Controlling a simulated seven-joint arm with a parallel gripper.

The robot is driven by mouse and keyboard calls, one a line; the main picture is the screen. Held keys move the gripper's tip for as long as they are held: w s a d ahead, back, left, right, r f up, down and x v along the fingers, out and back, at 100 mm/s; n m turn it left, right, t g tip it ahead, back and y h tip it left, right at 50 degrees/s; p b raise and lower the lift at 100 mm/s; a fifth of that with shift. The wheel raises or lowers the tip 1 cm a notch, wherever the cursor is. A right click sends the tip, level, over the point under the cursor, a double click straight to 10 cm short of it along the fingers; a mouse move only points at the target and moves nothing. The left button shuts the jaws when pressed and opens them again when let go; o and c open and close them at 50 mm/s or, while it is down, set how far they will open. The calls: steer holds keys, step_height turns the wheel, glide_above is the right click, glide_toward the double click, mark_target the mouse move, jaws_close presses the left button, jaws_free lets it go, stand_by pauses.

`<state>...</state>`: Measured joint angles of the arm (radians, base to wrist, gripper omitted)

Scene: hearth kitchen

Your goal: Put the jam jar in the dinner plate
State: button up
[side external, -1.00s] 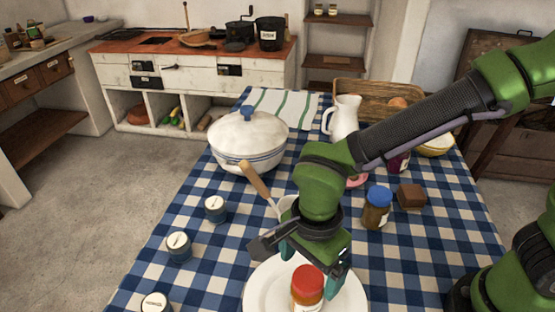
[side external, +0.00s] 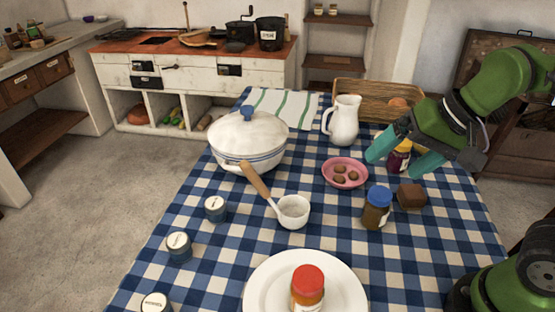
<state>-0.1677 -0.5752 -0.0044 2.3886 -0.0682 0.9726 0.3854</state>
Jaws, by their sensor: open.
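The white dinner plate (side external: 262,291) lies at the near edge of the table, with a red-lidded jar (side external: 308,288) standing upright on it. A dark purple jar with a yellow lid (side external: 399,160) stands at the right, behind the brown block. A blue-lidded jar (side external: 376,208) with brownish contents stands nearer. Which jar is the jam jar is not clear from labels. My gripper (side external: 391,165) is open, its teal fingers tilted down on either side of the purple jar in the picture. I cannot tell whether they are around it or in front of it. Part of that jar is hidden.
A pink bowl (side external: 335,178) with brown pieces sits left of my gripper, and a white jug (side external: 343,122) behind it. Checked cloth is clear right of the plate.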

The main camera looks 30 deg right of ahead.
steer(key=d+n, duration=0.1)
steer(key=s+d+t, duration=0.1)
steer(key=d+n, duration=0.1)
steer(key=shift+s+d+r+n+t+h, duration=0.2)
steer(key=shift+s+d+n+t+h, duration=0.1)
steer(key=shift+d+t, duration=0.1)
